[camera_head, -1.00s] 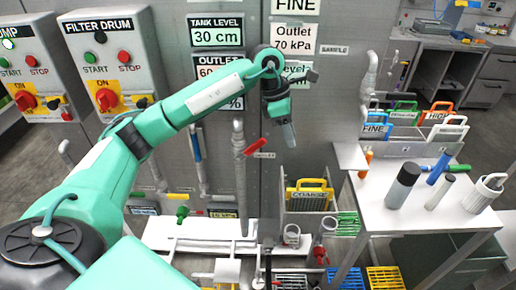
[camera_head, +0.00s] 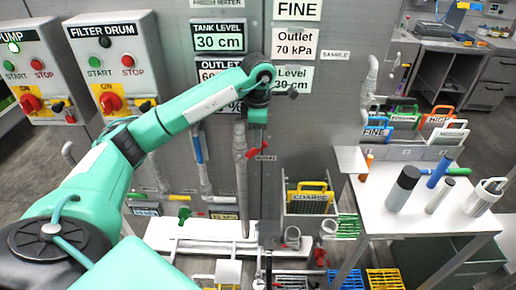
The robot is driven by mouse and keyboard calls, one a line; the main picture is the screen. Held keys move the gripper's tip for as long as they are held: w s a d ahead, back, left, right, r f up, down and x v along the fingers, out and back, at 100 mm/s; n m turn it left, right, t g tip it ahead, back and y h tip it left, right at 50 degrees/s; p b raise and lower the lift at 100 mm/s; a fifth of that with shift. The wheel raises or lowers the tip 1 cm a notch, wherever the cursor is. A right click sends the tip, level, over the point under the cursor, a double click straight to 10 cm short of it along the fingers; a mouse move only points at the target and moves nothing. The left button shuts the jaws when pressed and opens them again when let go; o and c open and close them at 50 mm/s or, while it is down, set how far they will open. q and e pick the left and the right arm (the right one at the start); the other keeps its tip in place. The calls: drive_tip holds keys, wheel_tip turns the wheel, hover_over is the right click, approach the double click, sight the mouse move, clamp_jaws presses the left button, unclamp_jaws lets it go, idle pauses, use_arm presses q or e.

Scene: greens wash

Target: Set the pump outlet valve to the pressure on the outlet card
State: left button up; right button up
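The outlet card (camera_head: 295,42) on the grey wall reads "Outlet 70 kPa". The outlet display (camera_head: 208,68) at its left starts with "60"; my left arm hides the rest. A red valve handle (camera_head: 252,153) sits at a vertical grey pipe (camera_head: 240,185) below the displays; the small label beside it is too small to read. My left gripper (camera_head: 257,144) points down right at the red handle and partly covers it. I cannot tell whether it touches the handle or whether its fingers are open. My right gripper is not in view.
Pump and filter drum boxes (camera_head: 112,60) with red switches are at the left. A white table (camera_head: 415,222) at the right holds bottles and a cup. A rack with a yellow "COARSE" screen (camera_head: 310,196) stands below the wall cards.

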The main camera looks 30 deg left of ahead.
sight(258, 153)
use_arm(q)
drive_tip(key=shift+f+p, duration=0.75)
drive_tip(key=shift+f, duration=2.45)
drive_tip(key=c, duration=0.6)
clamp_jaws()
